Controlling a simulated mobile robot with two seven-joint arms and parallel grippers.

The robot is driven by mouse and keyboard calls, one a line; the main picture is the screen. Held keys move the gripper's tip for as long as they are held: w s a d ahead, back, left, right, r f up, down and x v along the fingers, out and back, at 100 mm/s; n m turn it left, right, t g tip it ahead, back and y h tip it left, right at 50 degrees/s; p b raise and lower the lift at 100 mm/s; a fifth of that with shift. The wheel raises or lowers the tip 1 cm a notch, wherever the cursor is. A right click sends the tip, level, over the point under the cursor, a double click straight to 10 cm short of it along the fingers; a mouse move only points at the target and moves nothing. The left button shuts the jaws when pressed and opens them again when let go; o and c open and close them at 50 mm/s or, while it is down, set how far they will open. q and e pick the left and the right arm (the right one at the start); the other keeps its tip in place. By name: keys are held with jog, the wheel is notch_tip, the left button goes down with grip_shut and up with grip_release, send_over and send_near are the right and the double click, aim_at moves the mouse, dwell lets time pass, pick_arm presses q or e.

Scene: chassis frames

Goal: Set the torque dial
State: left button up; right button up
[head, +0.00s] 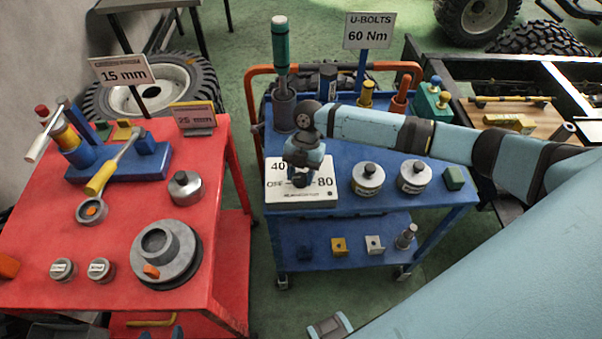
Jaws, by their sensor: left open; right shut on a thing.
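The torque dial box (305,193) is a white block at the front left of the blue cart. Its face shows 40, 80 and what looks like OFF. My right gripper (299,181) reaches in from the right, points down at the middle of that face and is shut on the dial. The gripper hides the dial and its pointer, so I cannot tell the setting. A sign reading U-BOLTS 60 Nm (368,31) stands behind the cart.
The blue cart (440,191) also holds two round silver pieces (368,178), a green-handled tool (281,45) and several fittings. At left, a red table (213,170) carries a blue fixture (151,163) and a grey round part (165,255). A floor gap separates them.

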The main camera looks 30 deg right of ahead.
jog(key=o, duration=0.9)
jog(key=v, duration=1.3)
jog(key=shift+w+d+r+b, duration=0.1)
jog(key=shift+d+r+b, duration=0.1)
jog(key=shift+r+b, duration=0.2)
